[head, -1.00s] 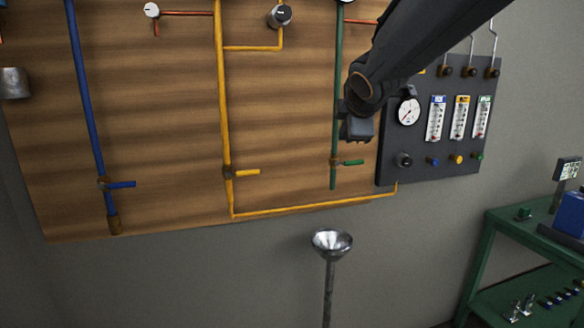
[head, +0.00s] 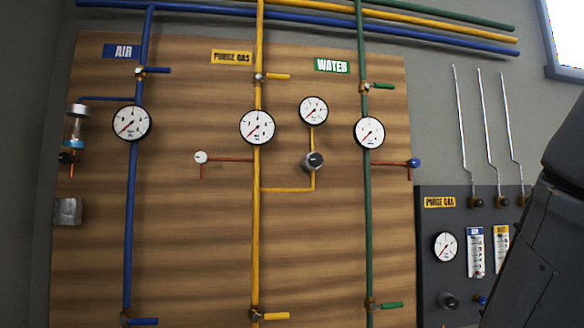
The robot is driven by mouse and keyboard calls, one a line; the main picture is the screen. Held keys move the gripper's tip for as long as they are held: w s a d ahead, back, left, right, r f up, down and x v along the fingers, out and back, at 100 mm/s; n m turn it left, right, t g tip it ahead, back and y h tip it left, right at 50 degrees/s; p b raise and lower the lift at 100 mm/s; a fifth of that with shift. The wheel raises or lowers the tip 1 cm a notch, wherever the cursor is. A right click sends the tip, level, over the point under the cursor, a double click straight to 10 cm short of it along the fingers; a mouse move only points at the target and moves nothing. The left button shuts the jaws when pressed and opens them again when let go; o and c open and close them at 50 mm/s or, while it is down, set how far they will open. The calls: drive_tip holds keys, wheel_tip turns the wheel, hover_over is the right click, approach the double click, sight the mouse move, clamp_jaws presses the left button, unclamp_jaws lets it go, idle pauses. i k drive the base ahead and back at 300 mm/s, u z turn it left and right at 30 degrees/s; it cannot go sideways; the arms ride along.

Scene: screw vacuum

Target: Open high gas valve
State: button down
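The yellow purge gas pipe (head: 256,210) runs down the middle of the wooden panel. Its upper valve has a yellow handle (head: 278,77) pointing right, at a right angle to the pipe, just below the PURGE GAS sign (head: 232,56). A lower gas valve with a yellow handle (head: 275,316) also points right, near the bottom edge. A round white gauge (head: 257,127) sits on the pipe between them. My arm shows as a dark shape at the lower right; my gripper is outside the picture.
A blue air pipe (head: 130,220) and a green water pipe (head: 366,220) flank the yellow one, with their own handles and gauges. A dark instrument panel (head: 432,270) stands right of the wood. Several overhead pipes cross the top.

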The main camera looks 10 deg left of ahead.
sight(275, 77)
drive_tip(key=z, duration=1.95)
drive_tip(key=k, duration=1.35)
drive_tip(key=u, duration=1.9)
drive_tip(key=i, duration=0.5)
